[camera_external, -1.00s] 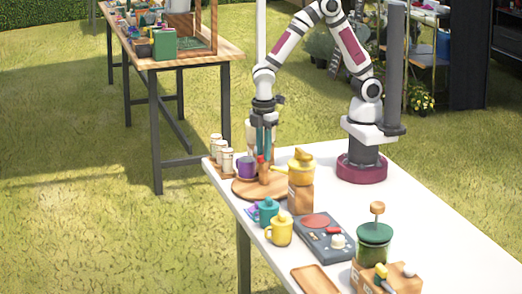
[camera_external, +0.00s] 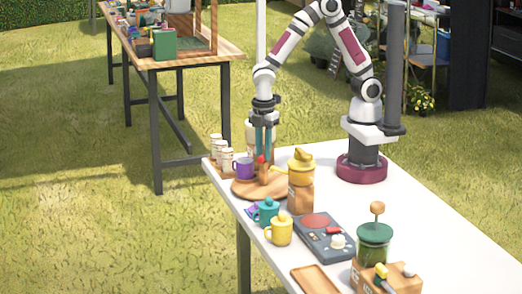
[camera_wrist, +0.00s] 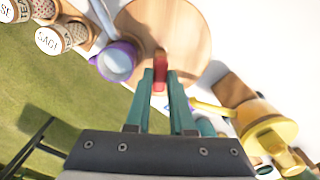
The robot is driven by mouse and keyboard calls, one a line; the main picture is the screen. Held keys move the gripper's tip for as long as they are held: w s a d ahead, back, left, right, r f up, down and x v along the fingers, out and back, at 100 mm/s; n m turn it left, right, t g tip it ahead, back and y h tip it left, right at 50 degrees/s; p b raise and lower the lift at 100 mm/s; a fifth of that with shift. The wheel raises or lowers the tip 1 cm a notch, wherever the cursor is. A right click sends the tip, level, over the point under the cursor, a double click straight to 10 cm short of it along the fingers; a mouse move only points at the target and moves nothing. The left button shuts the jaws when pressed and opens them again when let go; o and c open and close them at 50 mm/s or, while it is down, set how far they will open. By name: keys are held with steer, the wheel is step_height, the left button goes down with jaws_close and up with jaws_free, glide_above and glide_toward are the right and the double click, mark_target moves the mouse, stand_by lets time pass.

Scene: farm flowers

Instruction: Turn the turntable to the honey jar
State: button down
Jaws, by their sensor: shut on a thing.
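The turntable (camera_external: 243,190) is a round wooden disc near the table's far left end; it also shows in the wrist view (camera_wrist: 190,25). A red-tipped peg (camera_wrist: 160,72) stands up from it. My gripper (camera_external: 263,157) points down over the disc, its teal fingers shut on the peg. In the wrist view the fingers (camera_wrist: 160,95) lie on either side of the red part. A jar with a yellow top and amber-brown body (camera_external: 301,190) stands at the disc's right edge and looks like the honey jar, though I read no label. The fingers partly hide the peg.
A purple mug (camera_external: 243,169) and labelled spice jars (camera_external: 226,160) stand close left of the disc. Teal (camera_external: 267,211) and yellow (camera_external: 280,231) mugs stand in front. A grey scale-like device (camera_external: 323,237) and a green-lidded jar (camera_external: 374,243) are nearer. The right tabletop is clear.

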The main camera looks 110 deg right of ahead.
steer(key=shift+n, duration=12)
steer(key=c, duration=0.8)
jaws_free()
